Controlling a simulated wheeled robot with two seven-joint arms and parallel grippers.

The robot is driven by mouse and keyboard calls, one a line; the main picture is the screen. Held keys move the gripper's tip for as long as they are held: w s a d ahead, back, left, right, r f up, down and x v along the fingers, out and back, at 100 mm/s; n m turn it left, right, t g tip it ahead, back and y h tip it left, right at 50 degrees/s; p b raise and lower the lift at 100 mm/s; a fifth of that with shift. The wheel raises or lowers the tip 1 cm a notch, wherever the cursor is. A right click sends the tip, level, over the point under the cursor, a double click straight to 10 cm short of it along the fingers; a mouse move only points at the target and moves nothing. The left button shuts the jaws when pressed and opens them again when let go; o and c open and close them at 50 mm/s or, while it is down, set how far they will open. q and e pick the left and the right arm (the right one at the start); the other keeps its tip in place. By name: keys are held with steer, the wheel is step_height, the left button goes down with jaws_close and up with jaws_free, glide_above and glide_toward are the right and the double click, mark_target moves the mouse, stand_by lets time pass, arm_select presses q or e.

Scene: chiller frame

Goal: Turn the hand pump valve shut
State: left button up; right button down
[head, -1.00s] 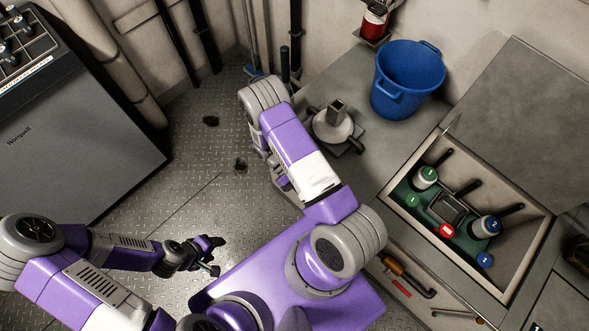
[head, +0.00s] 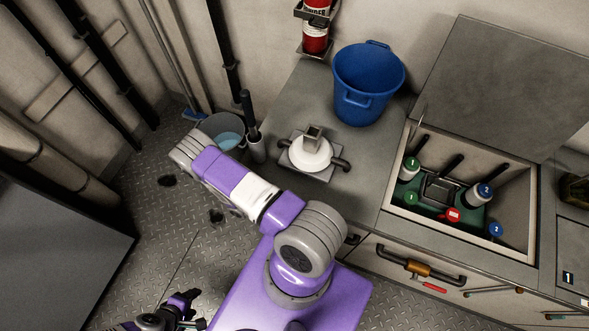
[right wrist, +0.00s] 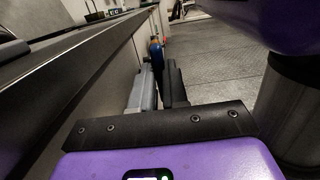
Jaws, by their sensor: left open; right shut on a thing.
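A brass-coloured valve body (head: 417,268) sits on a dark pipe on the counter front, with a red lever (head: 435,287) just below it. A white round fitting with a square grey post (head: 312,152) stands on a plate on the counter; I cannot tell which belongs to the hand pump. My left gripper (head: 187,302) is open and empty, low over the floor at the bottom left, apart from both. My right gripper (right wrist: 162,85) shows in the right wrist view, beside a long dark front. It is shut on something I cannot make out. The head view hides it.
A blue bucket (head: 366,85) stands on the counter (head: 375,160). An open bin (head: 525,215) with several bottles and tools is at the right. A grey pail (head: 222,130) stands near the wall. Free floor (head: 150,225) lies at the left.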

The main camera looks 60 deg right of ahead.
steer(key=shift+w, duration=0.2)
steer(key=c, duration=1.4)
jaws_free()
steer(key=w, duration=0.5)
steer(key=w+a, duration=0.1)
steer(key=w, duration=0.1)
steer(key=shift+w+f, duration=0.3)
steer(key=shift+s, duration=0.1)
